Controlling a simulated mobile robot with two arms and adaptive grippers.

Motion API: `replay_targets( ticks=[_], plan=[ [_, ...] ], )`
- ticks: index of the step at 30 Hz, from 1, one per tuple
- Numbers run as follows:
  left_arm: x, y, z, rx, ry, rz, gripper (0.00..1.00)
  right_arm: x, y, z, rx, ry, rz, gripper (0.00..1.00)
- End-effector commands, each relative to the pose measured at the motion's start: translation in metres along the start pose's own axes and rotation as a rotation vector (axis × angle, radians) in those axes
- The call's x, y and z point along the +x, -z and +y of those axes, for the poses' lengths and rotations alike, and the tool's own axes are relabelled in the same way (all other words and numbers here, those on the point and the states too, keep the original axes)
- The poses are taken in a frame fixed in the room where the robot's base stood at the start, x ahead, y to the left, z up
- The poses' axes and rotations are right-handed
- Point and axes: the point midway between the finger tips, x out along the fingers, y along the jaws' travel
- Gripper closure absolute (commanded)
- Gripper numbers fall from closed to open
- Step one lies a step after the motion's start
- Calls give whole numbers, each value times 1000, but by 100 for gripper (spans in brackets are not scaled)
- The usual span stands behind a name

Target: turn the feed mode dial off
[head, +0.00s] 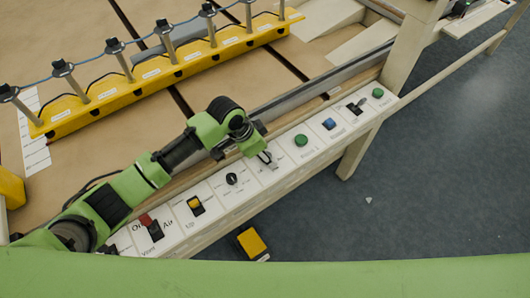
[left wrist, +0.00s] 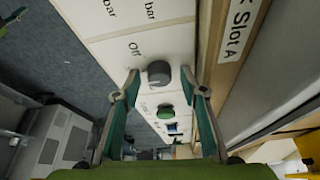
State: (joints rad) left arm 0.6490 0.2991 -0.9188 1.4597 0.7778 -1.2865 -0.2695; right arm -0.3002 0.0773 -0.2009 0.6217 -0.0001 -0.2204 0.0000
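A round dark dial (left wrist: 159,73) with "Off" printed beside it is on the white control panel (left wrist: 110,20) in the left wrist view. The mode name is not readable. My left gripper (left wrist: 160,80) is open, with one finger on each side of the dial in the picture. I see no clear contact, and the height above the panel is hard to judge. In the head view my left gripper (head: 266,158) is over the panel, just left of a green button (head: 301,140), and hides most of the dial there. My right gripper is not in view.
Along the panel are a black dial (head: 231,179), a yellow switch (head: 195,204), a red-and-black switch (head: 152,228), a blue button (head: 329,124) and a small black switch (head: 355,107). A yellow rack (head: 170,75) with metal posts stands behind. Floor in front is mostly clear.

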Motion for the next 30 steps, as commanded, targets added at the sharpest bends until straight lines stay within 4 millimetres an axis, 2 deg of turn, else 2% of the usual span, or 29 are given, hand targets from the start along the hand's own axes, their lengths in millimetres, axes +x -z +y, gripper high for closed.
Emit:
replay_targets(
  ticks=[3, 7, 8, 20, 30],
  plan=[
    [0, 0, 0, 0, 0, 0, 64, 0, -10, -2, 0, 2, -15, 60],
    [0, 0, 0, 0, 0, 0, 97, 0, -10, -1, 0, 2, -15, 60],
    [0, 0, 0, 0, 0, 0, 99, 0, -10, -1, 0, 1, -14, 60],
    [0, 0, -1, 46, -20, 0, 99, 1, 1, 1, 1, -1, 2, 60],
    [1, 0, -3, 266, -111, 1, 99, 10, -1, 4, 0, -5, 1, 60]
  ],
)
